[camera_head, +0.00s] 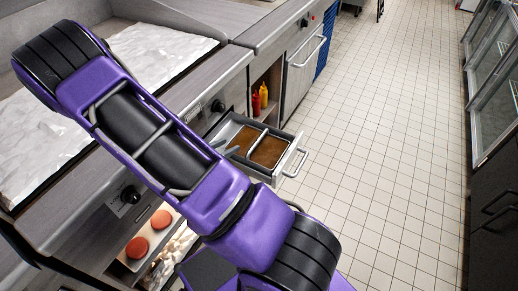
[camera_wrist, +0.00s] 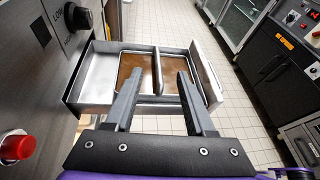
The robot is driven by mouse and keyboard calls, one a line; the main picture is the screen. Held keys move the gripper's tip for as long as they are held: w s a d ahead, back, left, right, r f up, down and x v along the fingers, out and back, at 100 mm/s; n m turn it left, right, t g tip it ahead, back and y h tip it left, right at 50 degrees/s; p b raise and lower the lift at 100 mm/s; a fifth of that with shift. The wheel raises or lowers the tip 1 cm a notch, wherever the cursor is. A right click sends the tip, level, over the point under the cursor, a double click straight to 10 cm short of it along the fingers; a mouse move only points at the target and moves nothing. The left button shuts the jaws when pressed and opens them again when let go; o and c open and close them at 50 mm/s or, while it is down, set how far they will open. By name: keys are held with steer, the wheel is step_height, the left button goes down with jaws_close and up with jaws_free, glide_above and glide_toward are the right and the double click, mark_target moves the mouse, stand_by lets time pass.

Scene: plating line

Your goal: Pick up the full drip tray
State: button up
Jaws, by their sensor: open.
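The drip tray (camera_wrist: 135,64), filled with brown liquid, sits in a pulled-out metal drawer (camera_wrist: 97,72). In the head view the brown-filled tray (camera_head: 268,151) lies near the drawer's front panel, with a light bar across its middle. In the wrist view this bar (camera_wrist: 158,72) runs lengthwise between my fingers. My gripper (camera_wrist: 158,76) is open and empty, its fingertips over the tray on either side of the bar. Whether they touch anything I cannot tell. In the head view my arm hides most of the gripper.
The drawer's front handle (camera_head: 297,163) sticks out over the tiled floor (camera_head: 370,150), which is clear to the right. Red and yellow bottles (camera_head: 260,98) stand in an open cabinet bay. A shelf with round reddish patties (camera_head: 137,247) is below the counter. Dark cabinets line the right.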

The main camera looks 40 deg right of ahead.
steer(key=n, duration=0.2)
glide_toward(258, 140)
steer(key=shift+t+y, duration=0.3)
steer(key=shift+t, duration=0.1)
steer(key=b+x, duration=0.1)
steer(key=x, duration=0.4)
steer(key=shift+s+a+f+b, duration=0.1)
steer(key=shift+f+b, duration=0.05)
steer(key=shift+b, duration=0.15)
steer(key=shift+b+x, duration=0.4)
steer(key=shift+x, duration=2.45)
steer(key=shift+s, duration=0.2)
jaws_close()
